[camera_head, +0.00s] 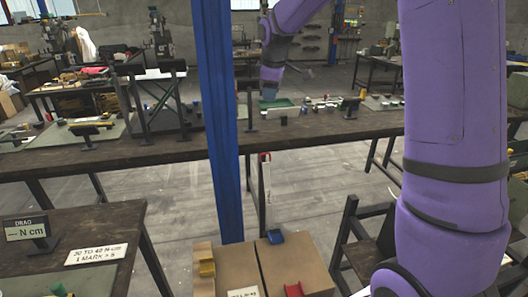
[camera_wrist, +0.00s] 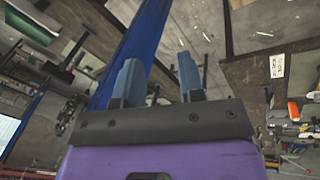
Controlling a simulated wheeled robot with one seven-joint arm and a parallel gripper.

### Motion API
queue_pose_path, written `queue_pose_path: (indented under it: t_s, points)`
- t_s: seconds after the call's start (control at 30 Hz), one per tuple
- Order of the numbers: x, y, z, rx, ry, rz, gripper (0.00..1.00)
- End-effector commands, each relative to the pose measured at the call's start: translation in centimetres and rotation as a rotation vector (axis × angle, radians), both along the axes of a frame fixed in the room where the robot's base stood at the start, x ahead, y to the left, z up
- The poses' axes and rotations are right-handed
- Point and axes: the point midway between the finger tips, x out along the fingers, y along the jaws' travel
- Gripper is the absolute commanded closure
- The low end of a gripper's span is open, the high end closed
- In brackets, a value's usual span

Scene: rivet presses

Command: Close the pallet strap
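My gripper (camera_head: 268,94) is at the end of my purple arm, in front of the far workbench in the head view. In the wrist view my gripper (camera_wrist: 160,80) shows two blue-grey fingers standing apart with nothing between them. I cannot make out a pallet strap for certain. A thin pale strip with a red top (camera_head: 265,157) hangs by the bench edge.
A blue upright post (camera_head: 219,130) stands left of my gripper; it also crosses the wrist view (camera_wrist: 140,45). A long dark workbench (camera_head: 180,150) with small parts and stands spans the middle. A signed table (camera_head: 110,222) is at lower left, a dark chair-like frame (camera_head: 345,235) at lower right.

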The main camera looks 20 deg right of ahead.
Motion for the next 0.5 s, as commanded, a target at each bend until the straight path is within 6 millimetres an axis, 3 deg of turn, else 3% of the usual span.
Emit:
queue_pose_path:
  t_s: [0.2,0.5]
  points:
    - [6.3,-1.6,-6.2,-0.03,0.047,0.15,0.64]
    - [12.8,-3.8,-15.8,-0.059,0.1,0.347,0.64]
